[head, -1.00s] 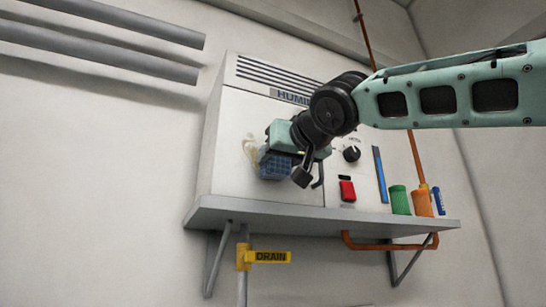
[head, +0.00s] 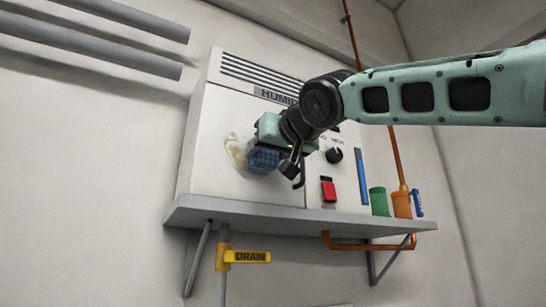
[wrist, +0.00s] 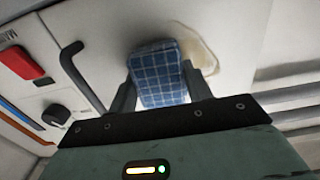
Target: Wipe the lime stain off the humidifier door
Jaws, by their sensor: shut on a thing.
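My gripper (wrist: 155,92) is shut on a blue checked cloth pad (wrist: 158,70), which also shows in the head view (head: 262,158). The pad is at the white humidifier door (head: 215,180), just right of the stain; I cannot tell if it presses on the surface. The lime stain (head: 235,150) is a tan, irregular patch on the door. In the wrist view the stain (wrist: 200,45) shows as a tan-edged patch beside and behind the pad. Part of it may be hidden by the pad. A dark door handle (wrist: 80,75) stands beside my gripper.
The humidifier sits on a grey shelf (head: 290,217). Right of the door are a red switch (head: 328,189), a black knob (head: 334,155) and a blue gauge strip (head: 362,177). Green (head: 379,201) and orange (head: 402,204) containers stand at the shelf's right end. A yellow drain valve (head: 247,256) is below.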

